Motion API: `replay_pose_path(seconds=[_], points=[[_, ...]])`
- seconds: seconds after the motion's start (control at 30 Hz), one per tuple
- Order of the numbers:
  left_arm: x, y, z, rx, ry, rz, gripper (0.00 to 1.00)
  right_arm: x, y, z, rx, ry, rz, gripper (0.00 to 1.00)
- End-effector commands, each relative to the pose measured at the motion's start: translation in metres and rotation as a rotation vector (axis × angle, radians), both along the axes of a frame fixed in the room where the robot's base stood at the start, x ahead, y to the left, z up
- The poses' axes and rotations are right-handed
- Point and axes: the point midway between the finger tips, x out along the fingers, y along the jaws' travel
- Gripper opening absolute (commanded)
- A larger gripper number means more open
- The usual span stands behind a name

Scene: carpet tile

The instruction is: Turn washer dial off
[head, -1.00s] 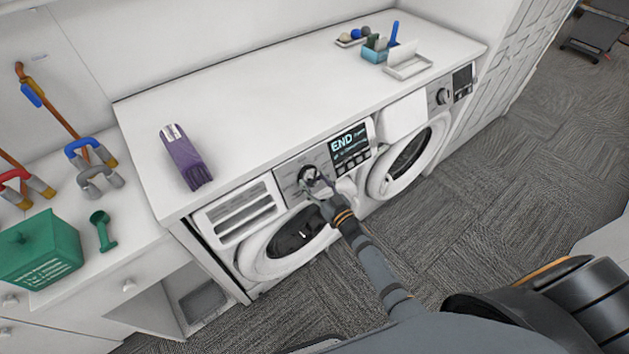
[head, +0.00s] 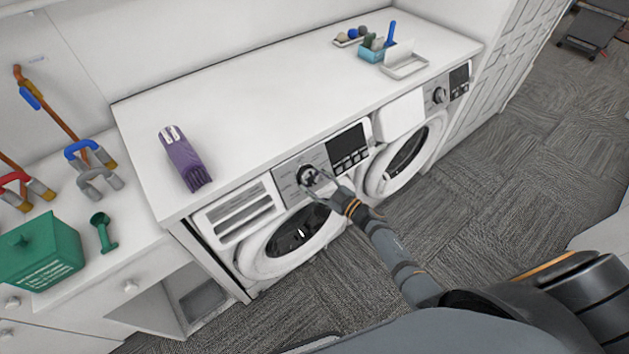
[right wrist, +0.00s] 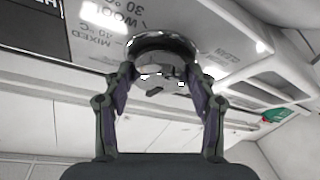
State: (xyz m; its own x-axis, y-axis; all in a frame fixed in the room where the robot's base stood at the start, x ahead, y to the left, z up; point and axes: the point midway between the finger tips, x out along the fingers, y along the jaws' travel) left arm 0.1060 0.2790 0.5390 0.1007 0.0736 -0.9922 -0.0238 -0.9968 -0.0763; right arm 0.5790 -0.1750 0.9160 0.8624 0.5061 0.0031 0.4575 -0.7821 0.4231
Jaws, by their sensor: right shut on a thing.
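The washer dial (head: 307,174) is a dark knob with a metal rim on the control panel of the left machine. Beside it, the washer's display (head: 347,142) is dark. My right gripper (head: 317,180) reaches the dial from the lower right, with its fingers shut around it. In the right wrist view the dial (right wrist: 160,45) sits between the two fingers of the gripper (right wrist: 163,80), and panel lettering shows behind. The fingers hide part of the dial, so its setting cannot be read. My left gripper is not in view.
The washer door (head: 290,240) is below the dial, near my right arm. A second machine (head: 410,150) stands to the right.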

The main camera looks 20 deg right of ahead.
Motion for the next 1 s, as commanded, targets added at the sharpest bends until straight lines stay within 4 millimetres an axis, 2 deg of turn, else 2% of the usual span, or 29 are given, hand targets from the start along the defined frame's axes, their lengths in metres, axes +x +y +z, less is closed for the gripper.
replay_pose_path(seconds=[0.37, 0.4, 0.57, 0.87, 1.0], points=[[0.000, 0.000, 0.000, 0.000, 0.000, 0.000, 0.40, 0.000, 0.000, -0.001, -0.005, 0.000, 0.001, 0.26], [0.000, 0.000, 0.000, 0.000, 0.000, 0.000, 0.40, 0.000, 0.000, -0.001, -0.005, 0.000, 0.001, 0.60], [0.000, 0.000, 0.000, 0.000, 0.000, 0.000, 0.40, 0.000, 0.000, 0.000, -0.003, 0.000, 0.001, 0.80], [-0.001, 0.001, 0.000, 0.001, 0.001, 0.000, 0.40, -0.001, 0.000, 0.000, -0.003, 0.000, 0.001, 0.80], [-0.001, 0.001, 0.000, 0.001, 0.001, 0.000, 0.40, -0.014, -0.009, -0.002, -0.005, 0.002, 0.001, 0.80]])
